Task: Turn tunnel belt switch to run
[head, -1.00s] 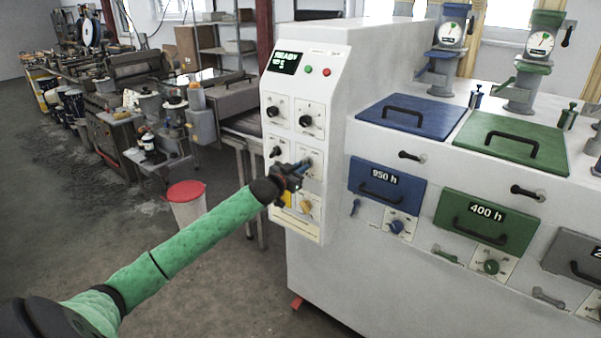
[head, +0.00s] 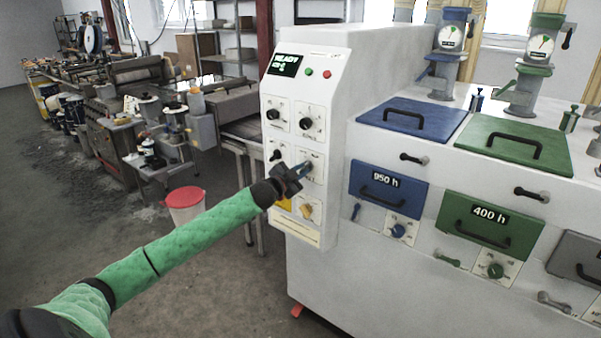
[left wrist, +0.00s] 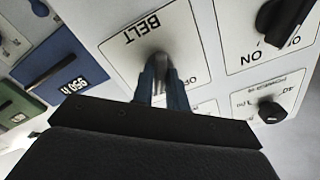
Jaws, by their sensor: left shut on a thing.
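The belt switch plate (head: 313,162) is on the front of the white control panel, in the middle row on the right. In the left wrist view its label reads BELT upside down (left wrist: 148,28). My left gripper (head: 303,170) is at this plate, with its two blue-grey fingers (left wrist: 162,82) closed around the grey switch knob (left wrist: 160,62). The fingers hide most of the knob and part of the plate's lettering, so I cannot tell which setting it points to. My right gripper is not in view.
A dark knob (head: 276,155) sits left of the belt plate and a yellow knob (head: 306,211) below it. The display (head: 285,65) and red and green buttons are above. Drawers with handles (head: 388,188) line the cabinet at right. A red-lidded bin (head: 186,205) stands behind my arm.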

